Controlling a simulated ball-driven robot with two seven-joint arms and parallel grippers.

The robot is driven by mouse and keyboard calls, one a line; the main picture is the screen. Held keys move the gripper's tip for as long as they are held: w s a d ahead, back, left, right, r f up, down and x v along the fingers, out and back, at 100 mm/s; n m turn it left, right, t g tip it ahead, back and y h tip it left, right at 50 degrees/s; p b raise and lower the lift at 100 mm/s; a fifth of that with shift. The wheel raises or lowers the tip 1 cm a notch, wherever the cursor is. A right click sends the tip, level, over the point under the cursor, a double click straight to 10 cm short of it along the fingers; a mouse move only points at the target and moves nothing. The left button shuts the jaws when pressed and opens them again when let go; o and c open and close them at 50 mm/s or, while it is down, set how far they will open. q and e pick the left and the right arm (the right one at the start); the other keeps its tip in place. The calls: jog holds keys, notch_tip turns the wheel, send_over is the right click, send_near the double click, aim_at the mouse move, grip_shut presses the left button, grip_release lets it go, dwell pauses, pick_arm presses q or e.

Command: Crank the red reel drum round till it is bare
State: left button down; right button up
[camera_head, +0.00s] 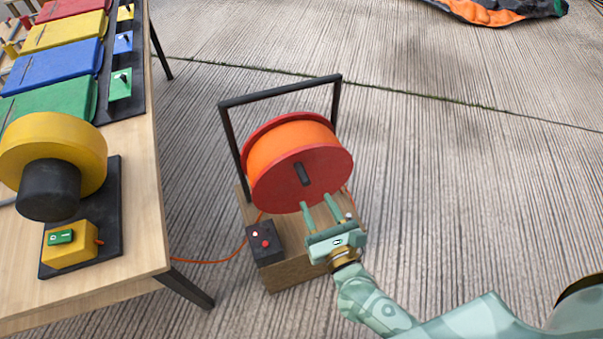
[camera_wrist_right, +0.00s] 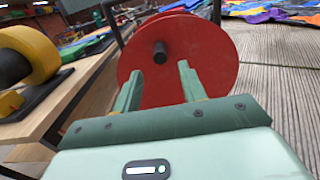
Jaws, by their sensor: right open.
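The red reel drum (camera_head: 298,181) stands in a black frame on a wooden block, with thick orange cable (camera_head: 291,145) wound round it. A short dark crank grip (camera_head: 302,173) sticks out of its red face; the same grip shows in the right wrist view (camera_wrist_right: 160,52). My right gripper (camera_head: 320,206) is open and empty, in front of the lower part of the drum's face. In the right wrist view its two fingers (camera_wrist_right: 158,84) point at the drum, with the grip beyond and above the gap between them. My left gripper is not in view.
A wooden table (camera_head: 134,185) on the left holds a yellow blower (camera_head: 60,150) with a switch box (camera_head: 68,244) and coloured panels. Orange cable runs towards the table.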

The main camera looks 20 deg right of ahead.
aim_at(298, 164)
jog(key=w+b, duration=0.1)
jog(key=w, duration=0.8)
jog(key=shift+w+a, duration=0.15)
jog(key=shift+w, duration=0.25)
jog(key=shift+c, duration=0.2)
grip_shut()
